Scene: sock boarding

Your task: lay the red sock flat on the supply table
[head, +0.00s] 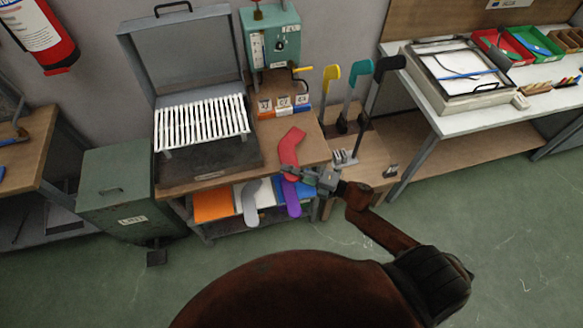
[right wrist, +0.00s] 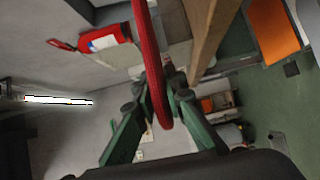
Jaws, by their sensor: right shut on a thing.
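The red sock (head: 290,147) shows in the head view over the front right of the wooden-topped table (head: 312,150). My right gripper (head: 306,176) is shut on its lower part, near the table's front edge. In the right wrist view the red sock (right wrist: 143,45) is seen edge-on as a long narrow strip between the fingers of my right gripper (right wrist: 163,92). I cannot tell whether the sock touches the tabletop. No label shows which table is the supply table. My left gripper is not in view.
Yellow, teal and black foot-shaped forms (head: 352,78) stand right.

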